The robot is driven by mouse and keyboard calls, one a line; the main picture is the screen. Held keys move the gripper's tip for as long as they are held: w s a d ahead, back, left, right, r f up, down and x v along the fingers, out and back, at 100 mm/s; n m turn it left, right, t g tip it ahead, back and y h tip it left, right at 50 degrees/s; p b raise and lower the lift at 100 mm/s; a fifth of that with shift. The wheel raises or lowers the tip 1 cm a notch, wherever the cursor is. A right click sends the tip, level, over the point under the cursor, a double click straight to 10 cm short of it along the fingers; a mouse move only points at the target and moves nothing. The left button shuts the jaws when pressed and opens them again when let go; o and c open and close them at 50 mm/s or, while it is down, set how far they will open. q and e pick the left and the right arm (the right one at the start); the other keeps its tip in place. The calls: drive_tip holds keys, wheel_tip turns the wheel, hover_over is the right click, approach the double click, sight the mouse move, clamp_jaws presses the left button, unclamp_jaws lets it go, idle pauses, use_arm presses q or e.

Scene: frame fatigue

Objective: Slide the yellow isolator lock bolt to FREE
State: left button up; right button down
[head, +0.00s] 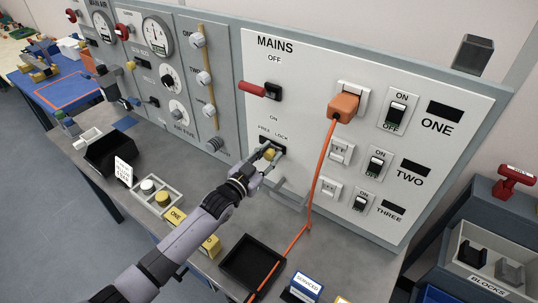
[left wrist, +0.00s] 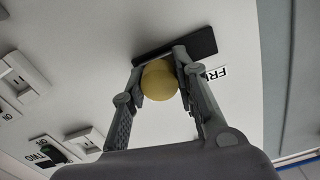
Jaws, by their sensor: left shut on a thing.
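The yellow isolator lock bolt (head: 270,153) has a round knob and sits at a dark slot low on the left of the white MAINS panel (head: 300,65). FREE is printed above the slot's left part and LOCK above its right part. My left gripper (head: 270,156) is shut on the knob. In the left wrist view the knob (left wrist: 160,80) is between the two fingers, in front of the black slot (left wrist: 175,53). There it appears toward the end away from the partly hidden FREE label (left wrist: 216,72). My right gripper is not in view.
A red-handled switch (head: 252,89) is above the slot. An orange plug (head: 343,106) sits right of it, its cable hanging to the bench. A black tray (head: 230,275) and a yellow block (head: 210,246) are on the bench.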

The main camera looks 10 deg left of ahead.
use_arm(q)
clamp_jaws()
drive_tip(key=shift+w+a+f+b, duration=0.1)
drive_tip(key=shift+w+a+b, duration=0.05)
drive_tip(key=shift+a+b, duration=0.2)
drive_tip(key=a, duration=0.1)
drive_tip(key=w+a+b, duration=0.1)
drive_tip(key=a, duration=0.1)
drive_tip(key=shift+w, duration=0.1)
